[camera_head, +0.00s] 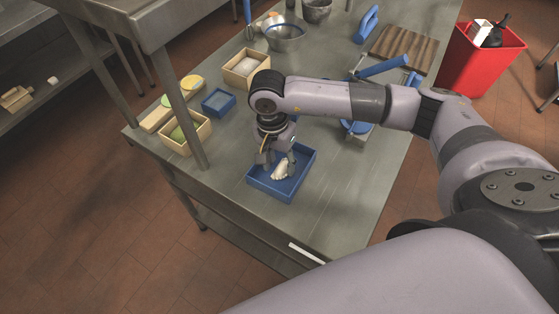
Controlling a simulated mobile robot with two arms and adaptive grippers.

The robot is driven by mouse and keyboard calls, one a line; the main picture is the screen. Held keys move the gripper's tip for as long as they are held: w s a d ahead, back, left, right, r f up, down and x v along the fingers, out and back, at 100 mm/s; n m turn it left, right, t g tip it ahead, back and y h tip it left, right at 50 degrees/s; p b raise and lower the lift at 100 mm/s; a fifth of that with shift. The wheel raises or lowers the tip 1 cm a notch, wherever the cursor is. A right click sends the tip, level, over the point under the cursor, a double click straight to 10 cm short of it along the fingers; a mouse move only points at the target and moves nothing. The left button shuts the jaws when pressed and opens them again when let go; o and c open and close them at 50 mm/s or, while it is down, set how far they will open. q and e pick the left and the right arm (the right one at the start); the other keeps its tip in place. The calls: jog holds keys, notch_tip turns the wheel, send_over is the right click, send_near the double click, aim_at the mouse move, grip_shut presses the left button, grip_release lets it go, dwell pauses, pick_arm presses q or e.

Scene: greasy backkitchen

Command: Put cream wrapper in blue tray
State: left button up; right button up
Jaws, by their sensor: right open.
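The cream wrapper (282,171) is a small crumpled piece lying inside the blue tray (289,189), near its middle. The tray stands on the metal table near its front edge. My right gripper (275,162) is open, pointing down just above the tray, with its fingers close to the wrapper. I cannot tell whether a finger touches the wrapper. The gripper and wrist hide the back left part of the tray. My left gripper does not show.
Wooden boxes (205,137) and a small blue container (218,102) stand to the left. A metal bowl (285,40) and a striped board (398,48) are at the back. A red bin (480,62) stands at the right.

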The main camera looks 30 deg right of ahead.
jog(key=shift+r, duration=0.1)
notch_tip(320, 180, up, 12)
jog(key=w+b, duration=0.1)
jog(key=b, duration=0.1)
jog(key=shift+a+b, duration=0.3)
jog(key=shift+a, duration=0.1)
dwell(0.4)
